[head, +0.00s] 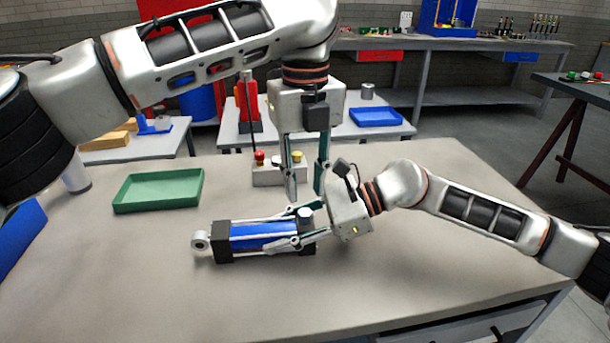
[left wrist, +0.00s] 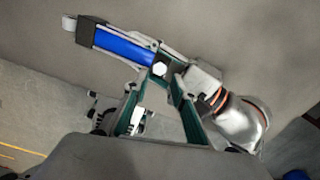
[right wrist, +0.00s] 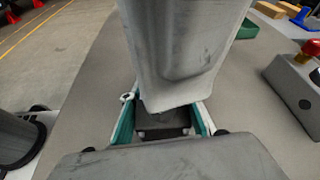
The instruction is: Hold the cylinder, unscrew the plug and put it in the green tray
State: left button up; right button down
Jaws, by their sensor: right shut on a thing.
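The cylinder (head: 265,236), blue with black end blocks, lies on the worktable, its metal eye at the left. The plug (head: 305,213) is a light metal cap on top of its right end; in the left wrist view the plug (left wrist: 160,68) looks hexagonal. My right gripper (head: 286,232) is shut around the cylinder's right part. My left gripper (head: 305,190) points down, open and empty, its fingertips just above the plug. The green tray (head: 158,204) is empty at the left. In the right wrist view, a grey body hides most of the cylinder.
A grey box (head: 268,178) with red and yellow knobs stands behind the cylinder, close to my left gripper. A blue bin (head: 20,235) is at the left edge. The table front is clear. A back table holds a blue tray (head: 376,117).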

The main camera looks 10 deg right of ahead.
aim_at(305, 212)
pick_arm(q)
jog(key=m, duration=0.2)
jog(key=r+m, duration=0.1)
jog(key=m, duration=0.1)
jog(key=r+m, duration=0.1)
jog(key=shift+m, duration=0.7)
jog(key=shift+f, duration=3.95)
grip_shut()
jog(key=n, duration=0.6)
jog(key=shift+n, duration=0.3)
pick_arm(e)
jog(key=shift+f, duration=0.1)
